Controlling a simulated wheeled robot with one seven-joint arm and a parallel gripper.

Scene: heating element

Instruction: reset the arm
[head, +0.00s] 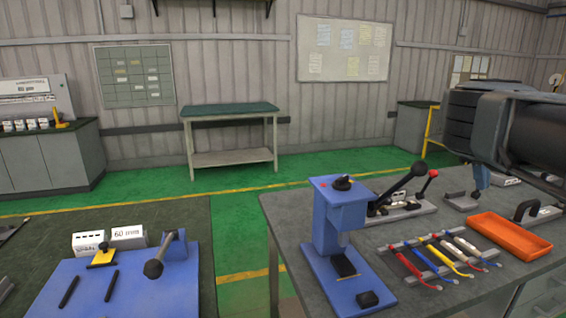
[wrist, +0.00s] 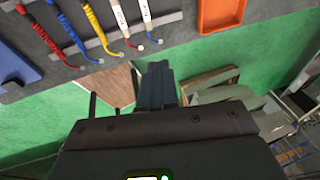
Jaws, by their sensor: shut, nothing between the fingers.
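My gripper (head: 481,180) hangs at the end of my dark arm at the right of the head view, above the back right part of the grey workbench (head: 290,215). In the wrist view my gripper (wrist: 158,84) points past the bench edge, with its two fingers together and nothing between them. The coloured heating elements (head: 445,253) lie in a row on a grey rack on the bench, apart from my gripper. They also show at the upper left of the wrist view (wrist: 95,28).
An orange tray (head: 510,235) lies right of the rack. A blue press (head: 338,220) and a black-handled lever device (head: 405,187) stand left of it. Green floor (head: 240,200) is clear behind.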

